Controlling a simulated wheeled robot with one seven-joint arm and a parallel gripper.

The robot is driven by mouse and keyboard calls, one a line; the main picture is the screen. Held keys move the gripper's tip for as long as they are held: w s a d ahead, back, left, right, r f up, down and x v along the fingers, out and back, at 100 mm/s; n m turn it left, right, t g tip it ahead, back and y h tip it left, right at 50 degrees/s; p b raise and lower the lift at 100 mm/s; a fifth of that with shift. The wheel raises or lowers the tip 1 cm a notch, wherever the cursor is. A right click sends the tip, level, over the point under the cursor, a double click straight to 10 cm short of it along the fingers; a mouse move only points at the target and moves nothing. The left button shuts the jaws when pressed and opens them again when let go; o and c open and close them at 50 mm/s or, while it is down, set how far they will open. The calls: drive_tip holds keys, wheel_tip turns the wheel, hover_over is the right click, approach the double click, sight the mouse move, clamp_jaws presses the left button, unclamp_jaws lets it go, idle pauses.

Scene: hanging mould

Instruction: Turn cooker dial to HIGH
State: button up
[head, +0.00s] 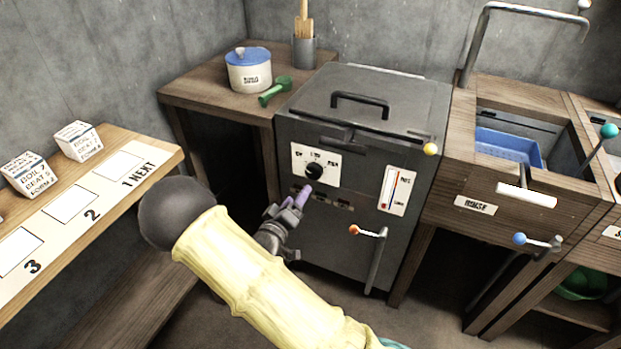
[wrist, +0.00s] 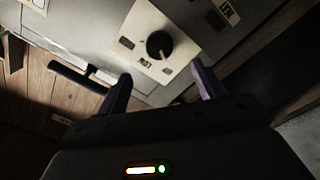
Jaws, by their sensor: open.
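The cooker (head: 350,110) is a dark grey box with a lid and a bar handle on top. Its black dial (head: 314,171) sits on a white label plate (head: 328,179) on the front face; the small print is hard to read. In the wrist view the dial (wrist: 159,45) lies ahead, between and beyond my fingertips, with a pale pointer mark at its lower right edge. My gripper (head: 296,198) is open with purple fingers, just below and left of the dial, apart from it. In the wrist view my gripper (wrist: 160,88) holds nothing.
A gauge plate (head: 393,190) and an orange-knobbed lever (head: 368,232) are on the cooker front. A rinse basin (head: 508,147) is at right. A numbered shelf (head: 130,172) with boxes is at left.

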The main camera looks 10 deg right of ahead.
sight(312, 174)
drive_tip(key=b+x, duration=0.1)
drive_tip(key=x, duration=0.9)
drive_tip(key=shift+w+b, duration=0.1)
drive_tip(key=shift+b, duration=0.3)
drive_tip(key=c, duration=1)
